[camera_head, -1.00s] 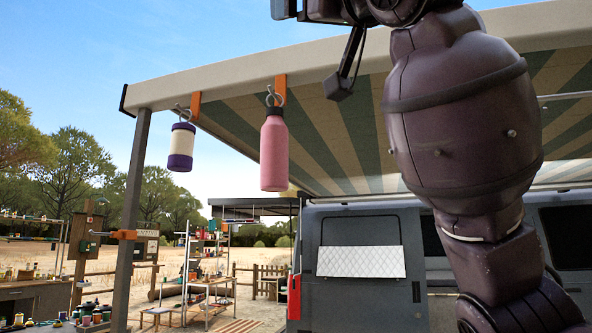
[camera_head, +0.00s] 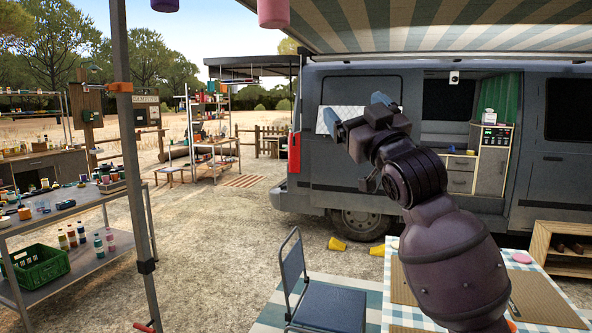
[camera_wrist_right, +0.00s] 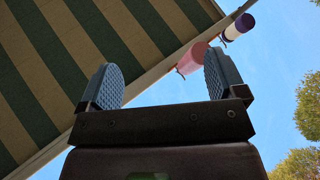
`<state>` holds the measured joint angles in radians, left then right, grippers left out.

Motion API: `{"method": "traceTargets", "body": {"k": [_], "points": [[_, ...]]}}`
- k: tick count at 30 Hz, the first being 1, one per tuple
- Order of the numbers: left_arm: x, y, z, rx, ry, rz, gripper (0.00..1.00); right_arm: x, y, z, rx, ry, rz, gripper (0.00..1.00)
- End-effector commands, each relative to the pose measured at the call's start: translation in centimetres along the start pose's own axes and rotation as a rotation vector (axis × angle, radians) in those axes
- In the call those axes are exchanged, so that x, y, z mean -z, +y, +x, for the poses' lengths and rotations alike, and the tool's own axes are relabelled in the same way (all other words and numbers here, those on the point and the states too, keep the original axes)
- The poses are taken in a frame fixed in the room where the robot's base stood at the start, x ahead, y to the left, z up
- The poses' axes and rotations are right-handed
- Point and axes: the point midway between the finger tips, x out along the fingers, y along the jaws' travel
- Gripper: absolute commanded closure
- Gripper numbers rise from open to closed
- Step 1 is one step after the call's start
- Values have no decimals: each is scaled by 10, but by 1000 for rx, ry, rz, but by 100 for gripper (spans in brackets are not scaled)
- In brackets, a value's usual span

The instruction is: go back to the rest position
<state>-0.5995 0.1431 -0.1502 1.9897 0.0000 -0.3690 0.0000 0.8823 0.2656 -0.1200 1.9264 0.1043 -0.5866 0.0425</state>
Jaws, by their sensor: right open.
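My right gripper (camera_head: 358,117) is raised in front of the grey van, with its two blue fingertips spread apart and nothing between them. In the right wrist view its padded fingers (camera_wrist_right: 164,82) stand wide open against the awning and sky. My left gripper is not in view. The pink bottle (camera_head: 273,12) hangs at the top of the head view, and only its lower end shows. It also hangs from the awning edge in the wrist view (camera_wrist_right: 193,58), apart from the fingers. The white and purple container (camera_wrist_right: 238,28) hangs beyond it; only its purple base (camera_head: 165,5) shows in the head view.
A table with a checked cloth (camera_head: 400,317) stands below my right arm. A blue folding chair (camera_head: 330,304) is beside it. The awning post (camera_head: 130,150) stands at the left, near shelves with a green crate (camera_head: 36,268). Open gravel lies between.

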Motion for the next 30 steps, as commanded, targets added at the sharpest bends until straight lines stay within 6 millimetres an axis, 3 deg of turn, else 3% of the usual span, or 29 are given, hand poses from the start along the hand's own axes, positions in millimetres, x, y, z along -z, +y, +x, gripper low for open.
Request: {"method": "traceTargets", "body": {"k": [1,3,8,15,23,30], "points": [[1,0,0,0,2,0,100,-27,0,-13,-8,-29,3,10],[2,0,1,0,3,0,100,-58,-1,-30,-17,-60,3,10],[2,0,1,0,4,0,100,-124,-4,-76,-38,-140,9,10],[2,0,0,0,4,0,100,-214,-13,-160,-69,-283,28,10],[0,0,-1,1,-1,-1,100,-293,-29,-269,-103,-472,67,10],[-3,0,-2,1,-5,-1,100,-346,-50,-385,-136,-682,112,10]]}}
